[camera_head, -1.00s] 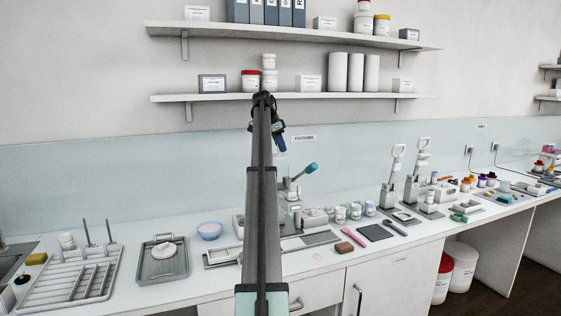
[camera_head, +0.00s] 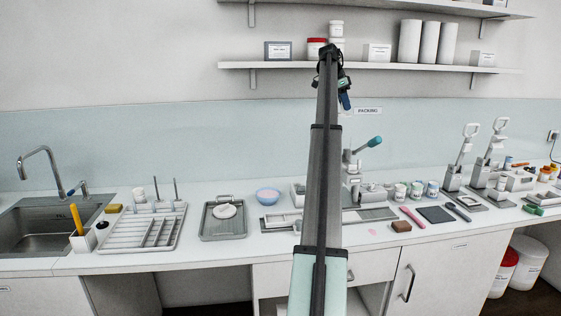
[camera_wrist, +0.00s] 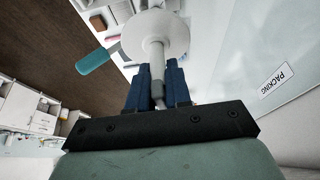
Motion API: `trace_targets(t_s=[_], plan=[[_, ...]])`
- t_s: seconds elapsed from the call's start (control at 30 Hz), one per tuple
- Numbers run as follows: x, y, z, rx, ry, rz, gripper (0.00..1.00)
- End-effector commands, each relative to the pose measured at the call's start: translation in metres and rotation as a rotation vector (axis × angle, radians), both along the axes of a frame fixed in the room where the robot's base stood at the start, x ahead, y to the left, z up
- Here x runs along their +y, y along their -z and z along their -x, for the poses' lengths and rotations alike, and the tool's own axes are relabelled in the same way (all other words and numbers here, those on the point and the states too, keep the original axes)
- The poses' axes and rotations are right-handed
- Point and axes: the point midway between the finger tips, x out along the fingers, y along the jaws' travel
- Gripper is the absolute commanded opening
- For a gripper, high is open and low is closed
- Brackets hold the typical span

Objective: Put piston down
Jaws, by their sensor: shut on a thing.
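The piston (camera_wrist: 152,38) is a broad white disc on a grey-white rod. My gripper (camera_wrist: 157,76) has its two blue fingers shut on the rod, and the disc lies beyond the fingertips in the wrist view. In the head view my gripper (camera_head: 344,97) is raised in front of the wall, left of the PACKING label. The piston cannot be made out there.
The press with a teal-handled lever (camera_head: 367,144) stands below my gripper; its handle also shows in the wrist view (camera_wrist: 97,61). A grey tray (camera_head: 223,233) holds a white round piece. A slotted rack (camera_head: 110,240), blue bowl (camera_head: 268,196) and sink (camera_head: 40,232) lie left.

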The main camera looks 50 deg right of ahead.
Motion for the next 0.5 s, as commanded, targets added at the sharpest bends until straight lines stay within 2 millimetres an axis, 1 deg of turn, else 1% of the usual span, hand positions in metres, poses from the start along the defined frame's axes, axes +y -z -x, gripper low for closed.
trace_targets(t_s=[0.07, 0.17, 0.27, 0.33, 0.37, 0.4, 0.47, 0.5], plan=[[0.002, 0.000, -0.005, 0.000, -0.005, 0.000, 0.00], [0.009, 0.000, -0.020, 0.000, -0.022, 0.000, 0.00], [0.021, 0.004, -0.048, 0.000, -0.051, 0.000, 0.00], [0.032, 0.010, -0.074, 0.001, -0.078, -0.001, 0.00], [0.038, 0.013, -0.085, 0.000, -0.089, -0.002, 0.00], [0.046, 0.018, -0.100, 0.000, -0.105, -0.002, 0.00], [0.058, 0.027, -0.121, 0.001, -0.130, -0.002, 0.00], [0.068, 0.034, -0.135, 0.001, -0.147, -0.001, 0.00]])
